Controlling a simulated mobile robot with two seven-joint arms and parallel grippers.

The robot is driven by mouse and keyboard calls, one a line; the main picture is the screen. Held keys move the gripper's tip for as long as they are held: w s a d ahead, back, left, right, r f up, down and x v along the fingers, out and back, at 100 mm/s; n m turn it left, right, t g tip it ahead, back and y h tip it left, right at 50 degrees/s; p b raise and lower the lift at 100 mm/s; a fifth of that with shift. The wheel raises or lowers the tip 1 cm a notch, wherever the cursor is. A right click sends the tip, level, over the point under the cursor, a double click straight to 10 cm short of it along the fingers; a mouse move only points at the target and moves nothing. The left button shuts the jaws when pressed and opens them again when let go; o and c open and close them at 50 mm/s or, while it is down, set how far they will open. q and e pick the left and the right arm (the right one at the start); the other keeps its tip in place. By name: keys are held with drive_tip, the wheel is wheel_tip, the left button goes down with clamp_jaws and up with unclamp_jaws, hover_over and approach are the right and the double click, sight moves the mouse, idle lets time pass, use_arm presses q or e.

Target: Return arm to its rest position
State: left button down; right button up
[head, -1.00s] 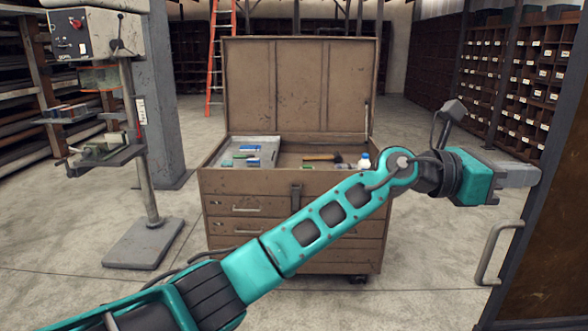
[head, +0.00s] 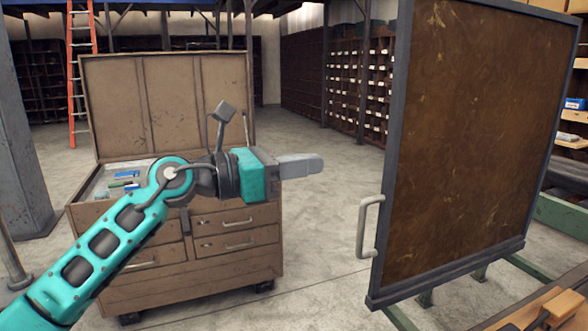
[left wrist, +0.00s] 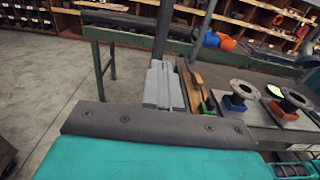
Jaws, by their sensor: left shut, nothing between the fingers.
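My left arm comes in from the lower left in the head view, with a teal forearm and dark wrist. My left gripper (head: 302,167) points right, its grey fingers together and holding nothing. It hangs in the air in front of an open brown tool chest (head: 165,110) and to the left of a brown panel. In the left wrist view the grey fingers (left wrist: 163,88) also lie together. My right gripper is not in view.
The brown panel (head: 475,130) has a grey frame and a handle (head: 367,226) facing my left gripper, with a gap between. A bench with wooden pieces (head: 545,310) is at the lower right. Bare floor (head: 320,240) lies between chest and panel.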

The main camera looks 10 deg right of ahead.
use_arm(q)
drive_tip(key=s+a+f+n+t+y+p, duration=0.1)
drive_tip(key=a+f+n+t+y, duration=0.1)
drive_tip(key=a+f+n+t, duration=0.65)
drive_tip(key=s+a+f+n+y, duration=0.1)
drive_tip(key=s+f+n+y, duration=0.3)
drive_tip(key=n, duration=0.9)
drive_tip(key=w+a+f+n+t+y+p, duration=0.1)
drive_tip(key=a+f+n+t, duration=0.4)
drive_tip(key=f+n, duration=0.45)
drive_tip(key=s+a+f+n+g+y, duration=0.4)
drive_tip(key=s+a+f+n, duration=0.1)
drive_tip(key=s+f+n, duration=0.3)
drive_tip(key=s+a+f+n+g+y+p, duration=0.1)
drive_tip(key=s+a+f+n+g+y, duration=0.2)
drive_tip(key=s+f+n, duration=0.6)
wheel_tip(320, 180, down, 4)
drive_tip(key=shift+s+a+g+y, duration=0.35)
drive_tip(key=shift+s+a+y, duration=0.45)
drive_tip(key=shift+s, duration=0.45)
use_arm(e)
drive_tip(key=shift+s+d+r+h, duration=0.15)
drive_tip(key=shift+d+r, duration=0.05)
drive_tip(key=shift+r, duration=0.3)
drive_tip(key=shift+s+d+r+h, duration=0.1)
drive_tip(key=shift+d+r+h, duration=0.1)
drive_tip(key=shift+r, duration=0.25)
